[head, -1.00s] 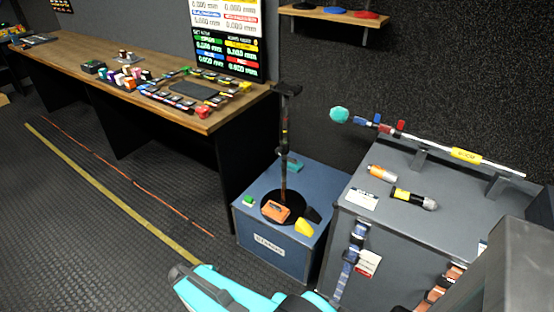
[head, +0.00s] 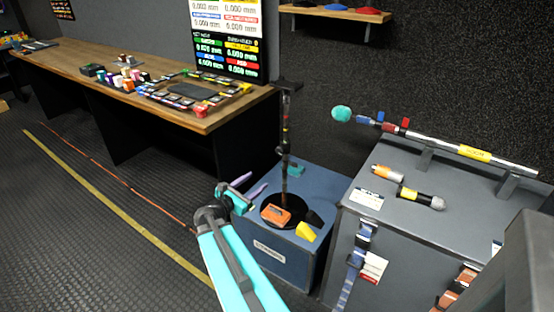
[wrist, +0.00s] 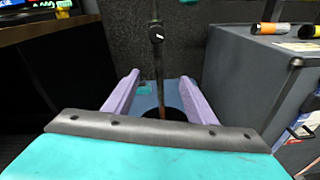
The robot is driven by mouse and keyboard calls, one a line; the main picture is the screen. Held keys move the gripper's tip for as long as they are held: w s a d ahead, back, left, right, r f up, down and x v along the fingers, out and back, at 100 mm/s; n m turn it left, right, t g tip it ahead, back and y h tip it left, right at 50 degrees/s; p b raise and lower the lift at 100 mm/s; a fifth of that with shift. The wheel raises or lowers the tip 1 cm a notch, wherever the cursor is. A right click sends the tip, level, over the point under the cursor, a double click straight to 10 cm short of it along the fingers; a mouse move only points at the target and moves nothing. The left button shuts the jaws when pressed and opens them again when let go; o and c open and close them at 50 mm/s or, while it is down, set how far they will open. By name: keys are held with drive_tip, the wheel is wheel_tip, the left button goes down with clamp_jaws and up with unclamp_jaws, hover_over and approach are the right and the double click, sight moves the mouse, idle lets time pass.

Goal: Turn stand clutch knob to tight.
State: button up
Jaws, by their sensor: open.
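The stand (head: 285,150) is a thin black pole on a round black base, standing on a blue case (head: 268,247). In the wrist view a small dark clutch knob (wrist: 156,33) with a light pointer mark sits on the pole, above and between my fingers. My gripper (head: 251,188) is open and empty at the left of the pole in the head view, low beside the case top. In the wrist view its two lilac fingers (wrist: 160,95) spread either side of the pole's line, short of it. The knob's setting is too small to read.
An orange box (head: 276,215) and a yellow wedge (head: 306,232) sit by the stand base. A grey cabinet (head: 410,235) with a boom pole (head: 450,151) stands at the right. A wooden bench (head: 150,112) stands at the left, with free floor before it.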

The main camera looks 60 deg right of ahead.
sight(279, 152)
drive_tip(key=shift+n+h, duration=0.7)
drive_tip(key=d+r, duration=0.1)
drive_tip(key=r, duration=0.1)
drive_tip(key=d+r, duration=0.1)
drive_tip(key=r, duration=0.1)
drive_tip(key=shift+w+d, duration=0.1)
drive_tip(key=shift+d, duration=0.2)
drive_tip(key=shift+d+p, duration=0.85)
drive_tip(key=shift+d, duration=6.05)
drive_tip(key=shift+c, duration=0.4)
